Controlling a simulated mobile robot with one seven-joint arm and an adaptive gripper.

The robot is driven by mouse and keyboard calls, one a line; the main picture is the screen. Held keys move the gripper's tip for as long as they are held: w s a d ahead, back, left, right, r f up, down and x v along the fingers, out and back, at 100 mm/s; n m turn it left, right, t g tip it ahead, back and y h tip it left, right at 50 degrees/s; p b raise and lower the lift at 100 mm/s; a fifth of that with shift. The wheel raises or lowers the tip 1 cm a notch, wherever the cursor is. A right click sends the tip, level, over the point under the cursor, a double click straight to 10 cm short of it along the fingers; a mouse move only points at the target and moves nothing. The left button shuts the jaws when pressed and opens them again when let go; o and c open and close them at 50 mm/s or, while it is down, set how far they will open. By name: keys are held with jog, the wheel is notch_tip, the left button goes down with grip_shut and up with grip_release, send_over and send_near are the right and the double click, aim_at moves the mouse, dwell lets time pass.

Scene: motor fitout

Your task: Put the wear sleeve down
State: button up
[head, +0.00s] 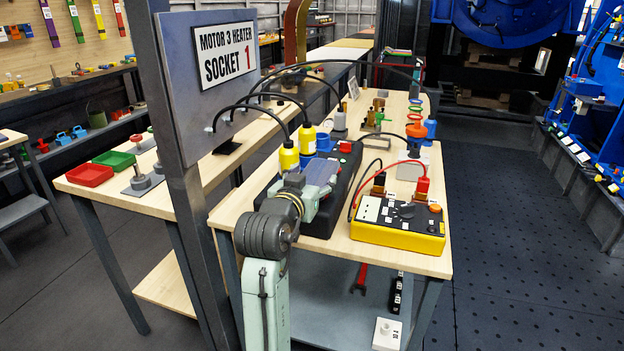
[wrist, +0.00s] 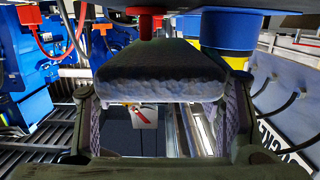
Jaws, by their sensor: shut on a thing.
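My gripper (head: 308,186) is over the near part of a long black box on the front workbench. It is shut on a blue-grey block-like piece, which I take to be the wear sleeve (head: 319,171). In the wrist view the held piece (wrist: 160,75) lies between the two fingers (wrist: 160,120), dark on its broad face with a rough, bluish edge. The black box (head: 345,190) is partly hidden by my gripper. I cannot tell whether the held piece touches the box.
A yellow meter (head: 398,222) with red and black leads sits to the right. Several parts crowd the bench's far end. Some bare wood shows along the front edge (head: 425,262).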

jog(key=shift+f, duration=0.35)
jog(key=o, duration=1.2)
jog(key=shift+r, duration=0.1)
jog(key=shift+r, duration=0.55)
jog(key=b+v, duration=0.2)
jog(key=v, duration=1)
